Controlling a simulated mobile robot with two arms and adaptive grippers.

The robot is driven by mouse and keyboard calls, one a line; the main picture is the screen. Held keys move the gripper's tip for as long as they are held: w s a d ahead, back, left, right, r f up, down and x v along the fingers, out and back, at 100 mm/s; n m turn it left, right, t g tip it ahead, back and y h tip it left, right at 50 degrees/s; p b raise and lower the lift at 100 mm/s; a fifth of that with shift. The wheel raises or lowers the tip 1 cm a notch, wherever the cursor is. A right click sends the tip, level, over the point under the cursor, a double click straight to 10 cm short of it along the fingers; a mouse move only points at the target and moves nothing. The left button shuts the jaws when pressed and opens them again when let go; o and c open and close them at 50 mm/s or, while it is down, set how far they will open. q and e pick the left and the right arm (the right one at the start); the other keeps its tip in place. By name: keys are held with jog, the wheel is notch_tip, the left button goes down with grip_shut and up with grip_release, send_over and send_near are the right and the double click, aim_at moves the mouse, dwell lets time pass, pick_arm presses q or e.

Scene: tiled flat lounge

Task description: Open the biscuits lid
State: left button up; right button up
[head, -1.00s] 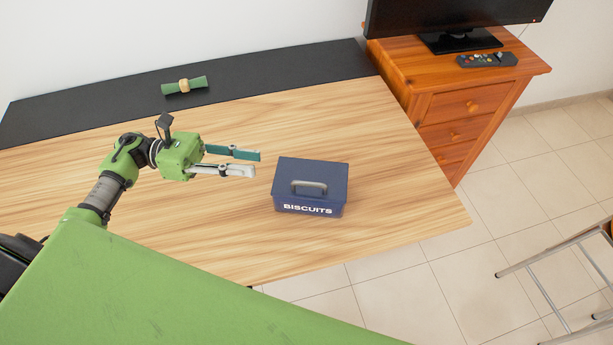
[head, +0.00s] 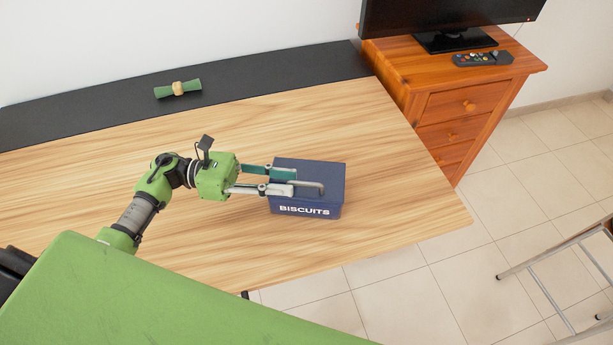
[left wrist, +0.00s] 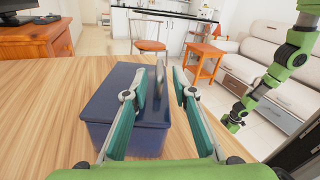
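The dark blue biscuits tin (head: 309,211) stands on the wooden table, with white "BISCUITS" lettering on its front. Its lid (head: 325,172) is shut and carries a grey handle (head: 322,188) on top. My left gripper (head: 294,182) reaches over the lid from the left, its fingertips at the handle's left end. In the left wrist view the tin (left wrist: 104,108) lies below the fingers. The fingers (left wrist: 160,80) are apart there, with the handle (left wrist: 160,72) showing in the gap between their tips. I cannot tell whether either finger touches it. My right gripper is not visible.
A green roll with a tan band (head: 178,88) lies on the black strip (head: 60,127) at the table's back. A wooden drawer cabinet (head: 465,105) with a TV (head: 450,15) and a remote (head: 482,58) stands at the right. The table around the tin is clear.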

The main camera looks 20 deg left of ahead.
aim_at(319, 185)
pick_arm(q)
jog(key=d, duration=0.2)
jog(key=w+d+p, duration=0.1)
jog(key=d, duration=0.1)
jog(key=shift+d+r, duration=0.1)
jog(key=shift+r, duration=0.05)
jog(key=shift+d+f, duration=0.2)
jog(key=shift+d, duration=0.35)
grip_shut()
